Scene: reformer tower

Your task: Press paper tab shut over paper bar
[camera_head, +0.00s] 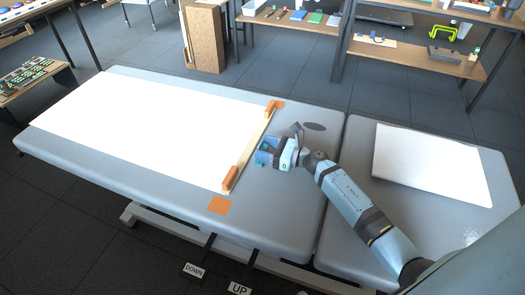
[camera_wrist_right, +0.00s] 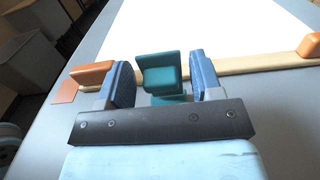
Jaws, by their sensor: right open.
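A pale wooden paper bar (camera_head: 250,150) lies across the right end of the long white paper (camera_head: 140,125) on the grey padded table. A teal L-shaped piece, which looks like the paper tab (camera_wrist_right: 160,72), stands in front of the bar in the wrist view, with an upright face and a lower part. My right gripper (camera_head: 267,152) is at the middle of the bar, open, its two blue fingers on either side of the teal piece with gaps showing. Whether the tab touches the bar is unclear. My left gripper is not in view.
Orange blocks (camera_head: 230,179) (camera_head: 271,109) sit at the two bar ends, with flat orange patches (camera_head: 220,205) beside them. A white sheet (camera_head: 430,165) lies on the right section. Shelves stand behind.

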